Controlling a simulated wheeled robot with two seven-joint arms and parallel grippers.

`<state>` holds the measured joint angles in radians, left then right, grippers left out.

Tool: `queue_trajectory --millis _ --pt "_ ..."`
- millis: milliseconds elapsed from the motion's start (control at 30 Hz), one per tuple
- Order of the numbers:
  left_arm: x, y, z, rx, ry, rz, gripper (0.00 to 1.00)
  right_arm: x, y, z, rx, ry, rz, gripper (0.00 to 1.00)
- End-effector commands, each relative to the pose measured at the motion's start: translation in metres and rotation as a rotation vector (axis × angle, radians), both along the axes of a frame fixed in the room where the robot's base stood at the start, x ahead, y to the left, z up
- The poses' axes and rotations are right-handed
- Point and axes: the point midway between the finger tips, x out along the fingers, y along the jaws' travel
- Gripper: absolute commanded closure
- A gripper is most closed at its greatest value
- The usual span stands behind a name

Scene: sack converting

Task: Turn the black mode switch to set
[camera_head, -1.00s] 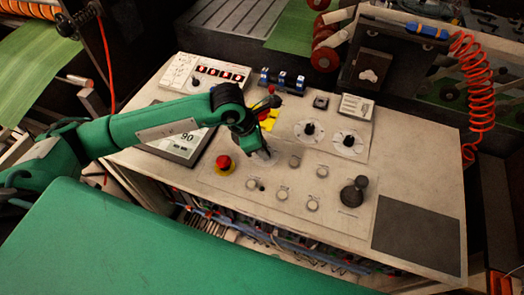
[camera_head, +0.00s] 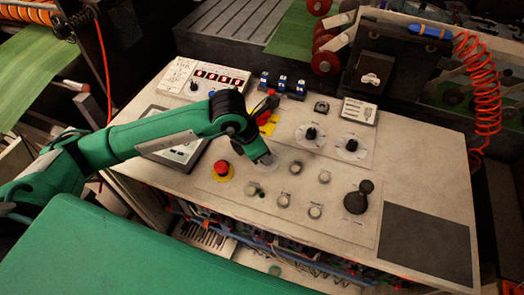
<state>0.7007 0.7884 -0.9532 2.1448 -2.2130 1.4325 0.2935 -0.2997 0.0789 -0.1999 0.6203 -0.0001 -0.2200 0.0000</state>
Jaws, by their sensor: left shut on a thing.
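My left gripper (camera_head: 267,159) reaches down onto the sloping control panel (camera_head: 420,190). It is shut on the black mode switch, which the fingers and wrist hide almost wholly. Only part of the pale round dial plate (camera_head: 263,168) around the switch shows, so I cannot read where the switch points. The red emergency-stop button (camera_head: 221,167) on its yellow ring sits just left of the gripper. My right gripper is not in view.
Two black knobs on white dials (camera_head: 311,134) stand to the right. Several pale push buttons (camera_head: 283,200) and a black joystick (camera_head: 358,197) lie nearer the front. A screen (camera_head: 175,150) is partly under my left arm. A red coiled hose (camera_head: 483,95) hangs at the right.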

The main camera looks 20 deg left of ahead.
Motion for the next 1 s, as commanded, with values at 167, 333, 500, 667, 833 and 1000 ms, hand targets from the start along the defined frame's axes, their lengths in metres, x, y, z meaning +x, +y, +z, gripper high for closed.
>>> queue_trajectory --millis 167,333,500,667,833,1000 --pt "0.000 0.000 0.000 0.000 0.000 0.001 0.45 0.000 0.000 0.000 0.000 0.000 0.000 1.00" --pt "0.000 0.000 0.000 0.000 0.000 0.000 0.45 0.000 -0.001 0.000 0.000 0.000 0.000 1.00" --pt "-0.001 0.002 0.005 -0.001 -0.003 -0.001 0.45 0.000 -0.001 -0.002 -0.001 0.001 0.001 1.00" --pt "-0.007 0.009 0.026 0.000 -0.007 -0.001 0.45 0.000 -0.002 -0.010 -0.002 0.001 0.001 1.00" --pt "-0.017 0.020 0.063 0.000 -0.008 -0.001 0.45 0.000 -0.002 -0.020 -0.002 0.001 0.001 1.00" --pt "-0.027 0.030 0.097 0.001 -0.005 0.000 0.45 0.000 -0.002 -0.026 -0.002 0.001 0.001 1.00"
